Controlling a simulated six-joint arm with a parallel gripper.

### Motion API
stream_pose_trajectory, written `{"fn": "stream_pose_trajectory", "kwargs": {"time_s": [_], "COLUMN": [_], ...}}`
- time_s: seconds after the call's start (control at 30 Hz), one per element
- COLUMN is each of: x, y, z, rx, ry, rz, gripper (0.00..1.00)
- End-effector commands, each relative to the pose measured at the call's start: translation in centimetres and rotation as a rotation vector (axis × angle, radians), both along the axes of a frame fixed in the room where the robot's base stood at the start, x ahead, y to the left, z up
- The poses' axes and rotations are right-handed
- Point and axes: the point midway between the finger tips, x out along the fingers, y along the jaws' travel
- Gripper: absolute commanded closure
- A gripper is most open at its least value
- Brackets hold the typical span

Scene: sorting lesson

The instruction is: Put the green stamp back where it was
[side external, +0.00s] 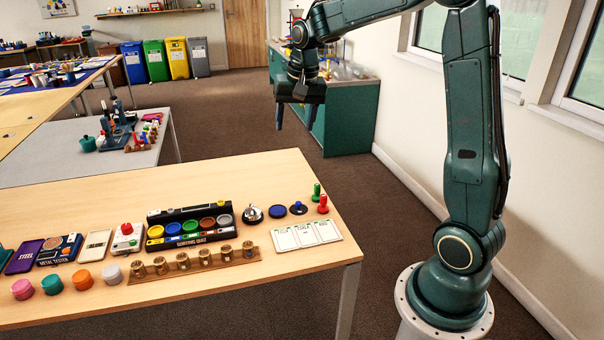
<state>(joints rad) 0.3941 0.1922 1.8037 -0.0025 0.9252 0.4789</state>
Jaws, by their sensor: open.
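The green stamp (316,192) stands upright on the wooden table near its right edge. A red stamp (323,204) stands just in front of it, close by. My gripper (295,122) is open and empty, fingers pointing down, raised well above and behind the stamps in the picture. A blue round pad (277,211) and a dark round piece (298,208) lie left of the stamps. A white card strip (306,234) with several panels lies in front of them. No marked place for the green stamp can be made out.
A silver bell (252,214), the sorting quiz box (189,227) with coloured cups, and a wooden rail (195,264) with several brass pieces stand to the left. The table's back right (270,170) is clear. A teal cabinet (345,118) stands behind.

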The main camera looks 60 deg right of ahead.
Motion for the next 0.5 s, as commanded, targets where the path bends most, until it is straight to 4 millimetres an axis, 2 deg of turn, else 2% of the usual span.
{"fn": "stream_pose_trajectory", "kwargs": {"time_s": [0.03,0.2,0.5], "x": [-0.9,-3.9,-10.0], "y": [1.3,5.0,10.4], "z": [1.0,3.1,5.1], "rx": [-0.011,-0.041,-0.099], "ry": [-0.014,-0.046,-0.106], "rz": [0.039,0.170,0.397], "gripper": [0.43,0.43,0.43]}}
